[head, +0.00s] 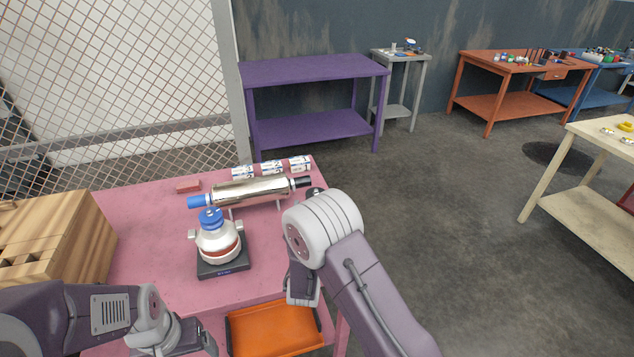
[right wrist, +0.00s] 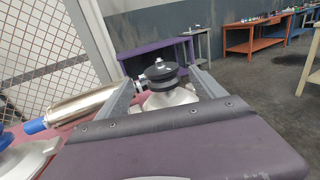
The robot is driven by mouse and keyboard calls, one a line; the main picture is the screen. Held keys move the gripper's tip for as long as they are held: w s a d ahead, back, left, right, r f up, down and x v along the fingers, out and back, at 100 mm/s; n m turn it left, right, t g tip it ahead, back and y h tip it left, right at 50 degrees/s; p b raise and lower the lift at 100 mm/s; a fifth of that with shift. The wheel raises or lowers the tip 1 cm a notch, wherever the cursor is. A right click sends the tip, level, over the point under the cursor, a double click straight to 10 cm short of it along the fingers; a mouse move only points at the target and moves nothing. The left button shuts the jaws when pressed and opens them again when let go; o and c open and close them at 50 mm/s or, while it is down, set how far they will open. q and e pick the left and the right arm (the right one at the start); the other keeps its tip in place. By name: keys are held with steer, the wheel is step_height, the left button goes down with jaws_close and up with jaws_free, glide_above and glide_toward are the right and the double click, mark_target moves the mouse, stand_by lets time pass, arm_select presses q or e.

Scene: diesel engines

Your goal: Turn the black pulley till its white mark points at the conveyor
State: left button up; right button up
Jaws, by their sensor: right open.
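The black pulley (right wrist: 162,73) sits on top of a silver housing (right wrist: 168,98) in the right wrist view. A small pale spot shows on its top, too small to tell where it points. In the head view only a black piece (head: 313,192) shows past my right arm. My right gripper (right wrist: 161,80) is open, its two fingers on either side of the pulley, apparently apart from it; the arm hides it in the head view. My left gripper (head: 190,338) is low at the left in the head view; its fingers cannot be made out. I cannot identify a conveyor.
An orange tray (head: 275,328) is below the front. A mesh fence (head: 120,80) stands behind.

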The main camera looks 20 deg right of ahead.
mark_target(319, 190)
steer(key=shift+w+d+r, duration=0.3)
steer(key=shift+w+d, duration=0.05)
steer(key=shift+w, duration=0.35)
steer(key=x, duration=0.3)
steer(key=f+p+x, duration=0.1)
steer(key=x, duration=0.2)
steer(key=shift+w+d+f, duration=0.2)
steer(key=shift+w+d, duration=0.05)
steer(key=shift+w, duration=0.25)
steer(key=shift+s+r, duration=0.15)
steer(key=shift+r, duration=0.15)
steer(key=shift+f, duration=0.1)
steer(key=shift+c, duration=1.2)
steer(key=shift+w+f, duration=0.1)
steer(key=shift+w, duration=0.15)
steer(key=c, duration=1.1)
steer(key=shift+f+m+g+h+b, duration=0.1)
steer(key=shift+m+g+h+b, duration=0.2)
steer(key=shift+m+h+b, duration=0.45)
steer(key=shift+s+d+m+g+h+b, duration=0.15)
steer(key=shift+m+g+h+b, duration=0.35)
steer(key=shift+h, duration=0.65)
steer(key=shift+d+r+m+g+h, duration=0.2)
steer(key=shift+m+g+h, duration=0.1)
steer(key=shift+m+h, duration=0.1)
arm_select(q)
steer(key=shift+w+d+f, duration=0.15)
steer(key=shift+w+f, duration=0.25)
steer(key=shift+f, duration=0.25)
